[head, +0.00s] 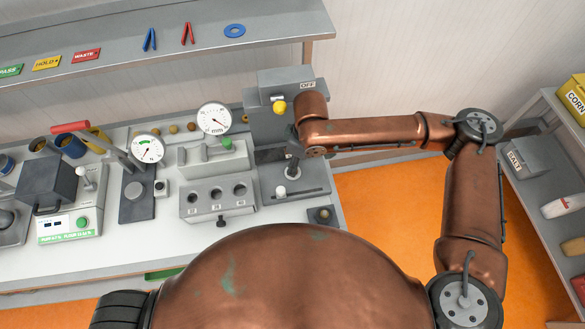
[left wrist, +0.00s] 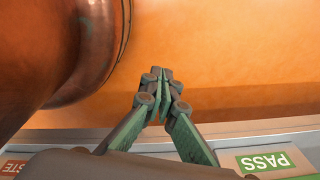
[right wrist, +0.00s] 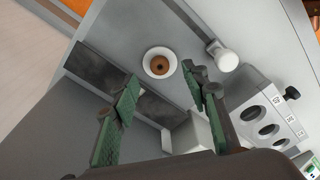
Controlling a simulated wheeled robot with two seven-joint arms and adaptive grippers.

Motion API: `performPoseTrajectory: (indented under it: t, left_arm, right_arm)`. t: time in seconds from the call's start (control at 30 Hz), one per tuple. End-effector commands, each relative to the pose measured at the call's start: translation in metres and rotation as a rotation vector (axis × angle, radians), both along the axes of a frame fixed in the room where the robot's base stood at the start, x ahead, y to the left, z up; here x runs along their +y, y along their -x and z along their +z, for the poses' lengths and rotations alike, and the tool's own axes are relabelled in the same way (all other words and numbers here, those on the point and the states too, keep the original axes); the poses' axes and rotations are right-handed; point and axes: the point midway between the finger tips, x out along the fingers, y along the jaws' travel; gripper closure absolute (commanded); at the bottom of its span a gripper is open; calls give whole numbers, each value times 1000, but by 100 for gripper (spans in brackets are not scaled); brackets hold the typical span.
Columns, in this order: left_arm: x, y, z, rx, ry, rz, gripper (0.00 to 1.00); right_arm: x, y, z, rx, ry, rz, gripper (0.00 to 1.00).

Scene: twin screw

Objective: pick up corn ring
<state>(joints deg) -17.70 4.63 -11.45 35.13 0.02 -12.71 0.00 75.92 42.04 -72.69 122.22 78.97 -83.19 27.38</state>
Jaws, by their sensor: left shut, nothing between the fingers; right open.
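A small white ring-shaped dish (right wrist: 160,62) with a brown centre sits on a grey machine base in the right wrist view. It also shows, partly hidden, under my right gripper in the head view (head: 291,174). I cannot tell for sure whether it is the corn ring. My right gripper (right wrist: 163,78) is open and empty, its fingertips on either side of the dish in that view. In the head view my right gripper (head: 293,160) points down over the base. My left gripper (left wrist: 164,78) is shut and empty over the orange floor; the head view does not show it.
A white knob (right wrist: 226,59) and a block with three holes (head: 217,197) stand close to the dish. The grey machine column (head: 275,125) rises behind. A blue ring (head: 235,30) lies on the back shelf. A yellow CORN box (head: 573,97) stands far right.

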Motion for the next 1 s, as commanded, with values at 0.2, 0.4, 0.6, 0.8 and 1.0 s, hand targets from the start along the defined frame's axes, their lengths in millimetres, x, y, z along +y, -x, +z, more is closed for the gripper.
performPoseTrajectory:
  t: [0.2, 0.4, 0.6, 0.8, 1.0]
  left_arm:
    - [0, 7, -2, 8, 0, 1, 100]
    - [-1, -18, -3, -22, 2, -5, 100]
    - [-3, -29, -2, -37, 3, -6, 100]
    - [-2, -16, -3, -21, 2, -4, 100]
    - [-2, -6, -3, -8, 2, -1, 100]
  right_arm:
    - [5, -3, -26, 4, 1, -1, 58]
    - [9, -5, -48, 1, -1, 0, 58]
    - [11, -5, -49, -1, -3, 3, 58]
    - [11, -5, -48, -1, -3, 3, 72]
    - [11, -5, -48, 0, -3, 2, 86]
